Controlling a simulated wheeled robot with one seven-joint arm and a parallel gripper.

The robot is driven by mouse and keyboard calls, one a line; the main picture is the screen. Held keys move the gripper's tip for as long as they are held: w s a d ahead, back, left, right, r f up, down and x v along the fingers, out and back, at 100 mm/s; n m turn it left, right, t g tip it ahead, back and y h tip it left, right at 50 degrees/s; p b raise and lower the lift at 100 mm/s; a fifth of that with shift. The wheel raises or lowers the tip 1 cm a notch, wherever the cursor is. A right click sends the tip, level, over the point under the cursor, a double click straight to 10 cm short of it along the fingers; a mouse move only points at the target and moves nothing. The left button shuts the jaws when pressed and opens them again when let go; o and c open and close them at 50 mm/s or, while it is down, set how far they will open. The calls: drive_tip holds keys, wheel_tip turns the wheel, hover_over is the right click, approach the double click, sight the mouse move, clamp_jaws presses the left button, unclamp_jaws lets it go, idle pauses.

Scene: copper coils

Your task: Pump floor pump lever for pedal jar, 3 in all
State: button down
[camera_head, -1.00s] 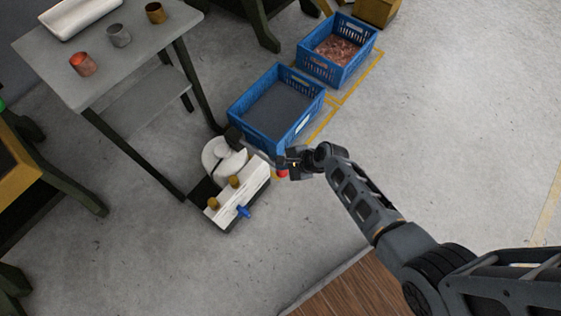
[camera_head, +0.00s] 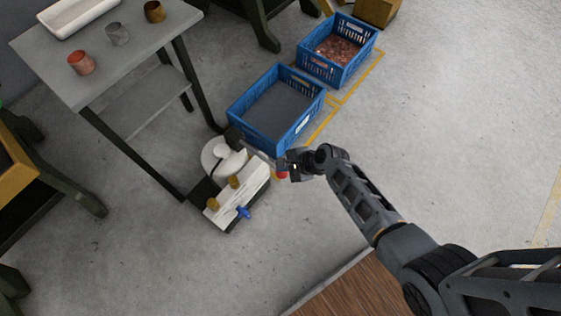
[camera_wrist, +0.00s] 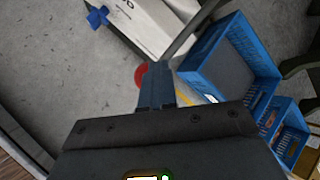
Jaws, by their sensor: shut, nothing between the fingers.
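The floor pump (camera_head: 238,200) is a white block on a dark base on the floor, with brass-coloured fittings, a blue valve (camera_head: 243,212) and a round white part (camera_head: 222,156) behind. The blue valve also shows in the wrist view (camera_wrist: 97,17). A grey bar (camera_wrist: 195,28), which looks like the pump lever, runs beside the white block in the wrist view. A red knob (camera_head: 282,175) shows just below my gripper (camera_head: 284,165). In the wrist view my shut fingers (camera_wrist: 157,68) partly cover the red knob (camera_wrist: 141,76). Whether they touch the lever I cannot tell.
A blue crate (camera_head: 236,112) with a grey interior stands close behind the pump. A second blue crate (camera_head: 310,62) holds copper-coloured pieces. A grey table (camera_head: 100,98) with several small cups stands at left. Open floor lies in front and to the right.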

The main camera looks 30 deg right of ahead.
drive_tip(key=shift+s+f+b, duration=0.25)
drive_tip(key=shift+f+b, duration=0.15)
drive_tip(key=shift+f, duration=0.3)
idle(0.4)
idle(0.5)
drive_tip(key=shift+w+a+r+p, duration=0.1)
drive_tip(key=shift+w+r+p, duration=0.1)
drive_tip(key=shift+r+p, duration=1)
drive_tip(key=shift+w+r+p, duration=0.25)
drive_tip(key=shift+r+p, duration=0.85)
drive_tip(key=shift+r, duration=0.15)
drive_tip(key=shift+w+a+r+p, duration=0.1)
drive_tip(key=shift+w+r+p, duration=0.1)
drive_tip(key=shift+r+p, duration=1)
drive_tip(key=shift+r, duration=0.1)
drive_tip(key=r+p, duration=0.4)
drive_tip(key=shift+w+r+p, duration=0.3)
drive_tip(key=shift+w+r, duration=0.05)
drive_tip(key=shift+r, duration=0.05)
